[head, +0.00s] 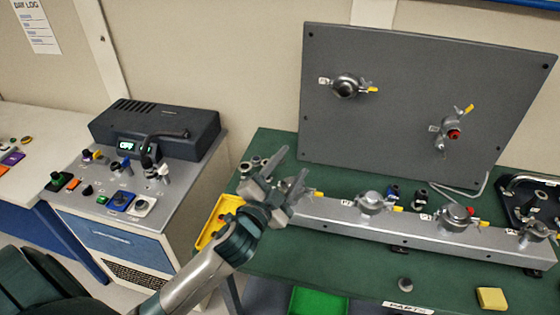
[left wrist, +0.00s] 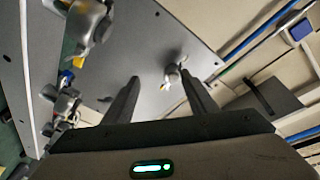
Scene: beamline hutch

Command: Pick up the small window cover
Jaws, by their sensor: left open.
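A small round grey cap (head: 405,284) lies on the green bench top near the front edge, beside the PARTS label; it may be the small window cover, but I cannot tell for sure. My left gripper (head: 292,170) is open above the left end of the long grey rail, well up and left of the cap. Nothing shows between its fingers. In the left wrist view its two dark fingers (left wrist: 160,98) point toward the grey panel and stand apart; the cap is not seen there. My right gripper is not in view.
The grey rail (head: 330,212) carries several valves with yellow tabs. A grey upright panel (head: 400,75) with two valves stands behind. A yellow block (head: 491,299), green bin (head: 318,302) and yellow bin (head: 208,232) are near the front and left. A black tray (head: 515,212) is at right.

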